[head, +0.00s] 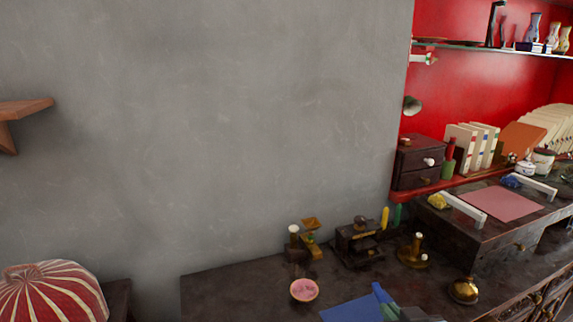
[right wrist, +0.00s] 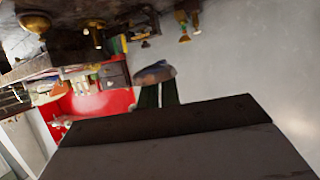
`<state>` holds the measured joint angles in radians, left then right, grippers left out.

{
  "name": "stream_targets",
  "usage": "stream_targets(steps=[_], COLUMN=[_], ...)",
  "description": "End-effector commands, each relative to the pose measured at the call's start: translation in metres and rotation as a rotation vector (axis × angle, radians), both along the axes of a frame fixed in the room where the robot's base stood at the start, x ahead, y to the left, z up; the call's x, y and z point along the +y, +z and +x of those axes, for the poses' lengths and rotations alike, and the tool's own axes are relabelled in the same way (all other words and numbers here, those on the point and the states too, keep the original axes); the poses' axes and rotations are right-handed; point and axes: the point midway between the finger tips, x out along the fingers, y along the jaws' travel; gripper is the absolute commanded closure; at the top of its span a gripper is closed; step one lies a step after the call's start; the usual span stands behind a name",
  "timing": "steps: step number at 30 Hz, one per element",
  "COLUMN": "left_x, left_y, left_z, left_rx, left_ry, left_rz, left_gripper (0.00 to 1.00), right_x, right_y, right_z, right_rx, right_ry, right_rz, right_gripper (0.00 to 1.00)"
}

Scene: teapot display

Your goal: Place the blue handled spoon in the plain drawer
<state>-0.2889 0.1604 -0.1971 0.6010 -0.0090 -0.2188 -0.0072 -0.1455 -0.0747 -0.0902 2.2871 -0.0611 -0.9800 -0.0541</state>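My right gripper (head: 386,306) shows only in part at the bottom edge of the head view, with green fingers. In the right wrist view its two dark green fingers (right wrist: 159,92) are close together, with a bluish and brown object (right wrist: 155,72) at their tips. This seems to be the blue handled spoon, shown in the head view as a bright blue piece (head: 379,291) beside the fingers; its full shape is hidden. A small dark cabinet (head: 412,165) has drawers with pale knobs; I cannot tell which drawer is the plain one. My left gripper is not in view.
A blue mat (head: 346,309) lies on the dark table near a pink bowl (head: 304,290). A grinder (head: 358,243), a brass candlestick (head: 413,251) and a brass bell (head: 463,290) stand nearby. A raised dark desk (head: 478,241) is at right. The table's left end (head: 225,292) is clear.

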Motion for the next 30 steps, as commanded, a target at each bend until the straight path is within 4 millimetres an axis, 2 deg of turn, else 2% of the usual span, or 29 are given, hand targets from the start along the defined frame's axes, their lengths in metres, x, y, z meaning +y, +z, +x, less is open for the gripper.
stream_targets(steps=[3,6,13,17,24,30], left_x=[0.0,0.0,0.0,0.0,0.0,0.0], left_y=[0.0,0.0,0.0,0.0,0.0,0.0], left_z=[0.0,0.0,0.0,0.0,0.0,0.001], left_rx=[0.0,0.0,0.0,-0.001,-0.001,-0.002], left_ry=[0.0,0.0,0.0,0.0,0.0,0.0], left_rz=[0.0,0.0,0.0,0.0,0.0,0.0], left_gripper=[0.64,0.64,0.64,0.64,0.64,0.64], right_x=[-0.007,-0.01,-0.008,0.002,0.026,0.036], right_y=[0.012,0.017,0.012,-0.006,-0.056,-0.085], right_z=[-0.013,-0.018,-0.013,0.006,0.056,0.085], right_rx=[-0.008,-0.011,-0.006,0.005,0.012,0.001], right_ry=[-0.046,-0.064,-0.051,0.015,0.178,0.249], right_rz=[0.009,0.014,0.011,-0.002,-0.01,0.006], right_gripper=[1.0,1.0,1.0,1.0,1.0,1.0])
